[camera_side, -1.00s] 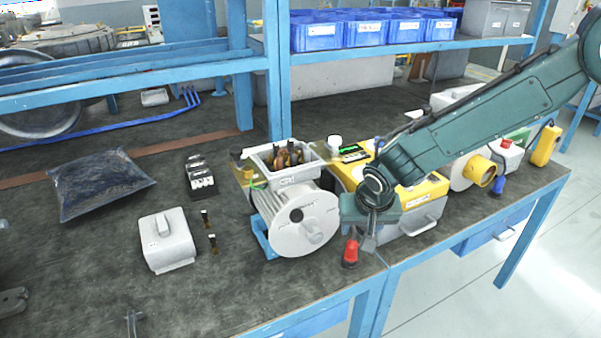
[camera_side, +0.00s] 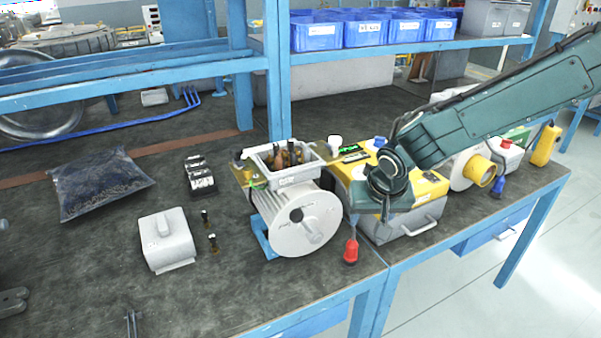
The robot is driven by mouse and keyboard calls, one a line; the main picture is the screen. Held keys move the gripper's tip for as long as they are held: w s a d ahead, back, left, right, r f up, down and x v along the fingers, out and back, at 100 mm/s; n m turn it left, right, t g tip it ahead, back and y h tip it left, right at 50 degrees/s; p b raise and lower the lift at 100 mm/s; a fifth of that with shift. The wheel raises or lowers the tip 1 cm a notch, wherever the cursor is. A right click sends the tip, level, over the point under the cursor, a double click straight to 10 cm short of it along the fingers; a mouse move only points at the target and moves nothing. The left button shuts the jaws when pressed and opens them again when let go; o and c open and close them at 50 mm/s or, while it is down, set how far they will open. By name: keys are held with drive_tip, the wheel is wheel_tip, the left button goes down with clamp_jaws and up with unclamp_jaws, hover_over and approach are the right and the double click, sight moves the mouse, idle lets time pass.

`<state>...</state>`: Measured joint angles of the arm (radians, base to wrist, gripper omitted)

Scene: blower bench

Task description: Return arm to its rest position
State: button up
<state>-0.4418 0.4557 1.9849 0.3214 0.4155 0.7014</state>
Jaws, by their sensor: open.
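My arm comes in from the upper right, and its wrist and my gripper (camera_side: 386,208) hang over the front of the yellow-and-grey box. The gripper is open, and I see nothing held in it. The fingertips are small and partly lost against the box, so the gap between them is hard to make out. The yellow-and-grey box (camera_side: 405,229) is partly hidden behind the wrist. The grey motor (camera_side: 300,215) stands to the left of the gripper, apart from it, with its open terminal box (camera_side: 285,165) on top.
A red plug (camera_side: 350,251) sits at the bench's front edge below the gripper. A light grey cover (camera_side: 167,240), two small dark parts (camera_side: 212,244) and a bag (camera_side: 98,185) lie left. Blue bins (camera_side: 362,31) fill the shelf behind. A yellow-ended blower part (camera_side: 483,172) stands right.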

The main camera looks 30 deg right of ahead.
drive_tip(key=s+d+r, duration=0.5)
drive_tip(key=r, duration=0.3)
drive_tip(key=s+d+r+n+y, duration=0.1)
drive_tip(key=s+d+r, duration=0.3)
drive_tip(key=s, duration=0.7)
drive_tip(key=s+d+r+n+t, duration=0.1)
drive_tip(key=s+d+r+n, duration=0.2)
drive_tip(key=s, duration=0.8)
wheel_tip(320, 180, up, 2)
drive_tip(key=shift+d+r+n+y, duration=0.1)
drive_tip(key=shift+d+n+y, duration=0.3)
drive_tip(key=shift+n, duration=0.1)
